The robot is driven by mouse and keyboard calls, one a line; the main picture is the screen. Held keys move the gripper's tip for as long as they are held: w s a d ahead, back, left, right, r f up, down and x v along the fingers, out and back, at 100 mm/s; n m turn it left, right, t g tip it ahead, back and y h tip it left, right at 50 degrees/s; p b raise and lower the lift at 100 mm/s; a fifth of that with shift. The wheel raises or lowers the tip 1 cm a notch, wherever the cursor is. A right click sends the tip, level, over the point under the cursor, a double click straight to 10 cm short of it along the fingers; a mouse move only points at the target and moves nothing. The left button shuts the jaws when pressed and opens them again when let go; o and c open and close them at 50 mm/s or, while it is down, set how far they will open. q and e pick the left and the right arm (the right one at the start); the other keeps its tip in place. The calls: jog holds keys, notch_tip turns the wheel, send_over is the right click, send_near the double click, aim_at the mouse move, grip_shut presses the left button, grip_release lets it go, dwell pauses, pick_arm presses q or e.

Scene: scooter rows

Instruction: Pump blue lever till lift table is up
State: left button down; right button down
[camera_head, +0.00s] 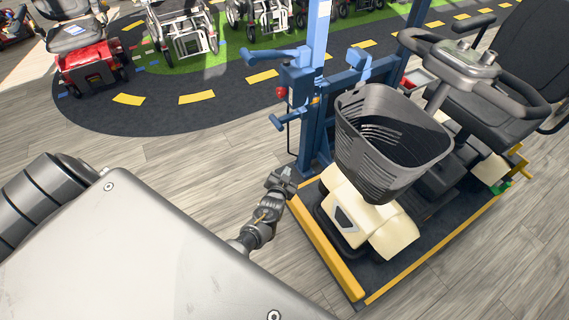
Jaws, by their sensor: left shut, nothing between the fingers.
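The lift table (337,262) is a dark platform with yellow edges, low near the floor. A cream mobility scooter (372,222) with a dark grey basket (385,140) stands on it. A blue column (313,110) rises at its left rear. A blue lever (262,55) sticks out to the left near the column's top fittings. A smaller blue handle (283,121) sits lower; I cannot tell which one pumps. My left gripper (284,181) is shut and empty, below the levers and close to the table's left corner, apart from both levers. My right gripper is out of view.
A red knob (281,92) sits on the column's left side. A red scooter (90,65) and several wheelchairs (182,35) stand in a row at the back. The dark track (160,112) with yellow dashes and the wood floor (180,150) left of the lift are clear.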

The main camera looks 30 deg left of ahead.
pick_arm(q)
jog(key=shift+s+d+f, duration=0.25)
jog(key=shift+s+f, duration=0.45)
jog(key=shift+f, duration=0.1)
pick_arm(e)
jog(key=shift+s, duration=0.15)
pick_arm(q)
jog(key=shift+f+h, duration=0.1)
jog(key=shift+h, duration=0.2)
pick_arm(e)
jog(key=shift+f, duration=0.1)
